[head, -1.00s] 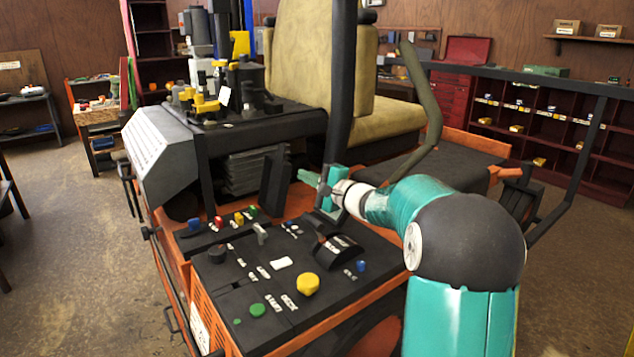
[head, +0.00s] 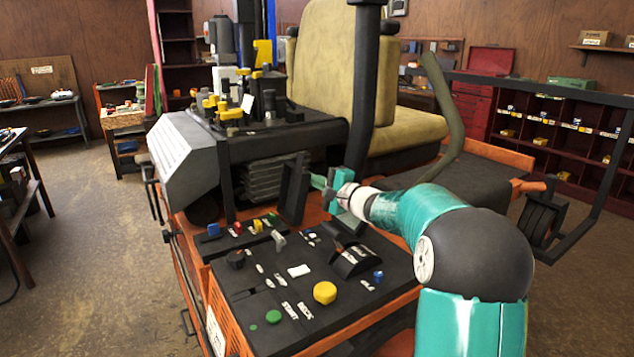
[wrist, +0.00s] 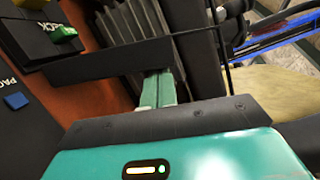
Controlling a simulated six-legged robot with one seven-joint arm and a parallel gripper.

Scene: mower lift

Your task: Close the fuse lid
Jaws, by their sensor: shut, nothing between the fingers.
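A black upright flap (head: 293,188), which looks like the fuse lid, stands raised behind the mower's control panel (head: 262,297) in the head view. My gripper (head: 318,182) is shut and empty, just to the right of this flap and close to it. In the wrist view the shut fingers (wrist: 158,88) end at a dark bar (wrist: 110,62), probably the flap's edge. I cannot tell whether they touch it. The compartment under the flap is not clearly visible.
The panel carries a yellow knob (head: 325,292), a green button (head: 273,316) and several small switches. A black post (head: 362,90) rises behind my gripper. The yellow seat (head: 400,130) and a curved olive lever (head: 448,120) stand behind my arm.

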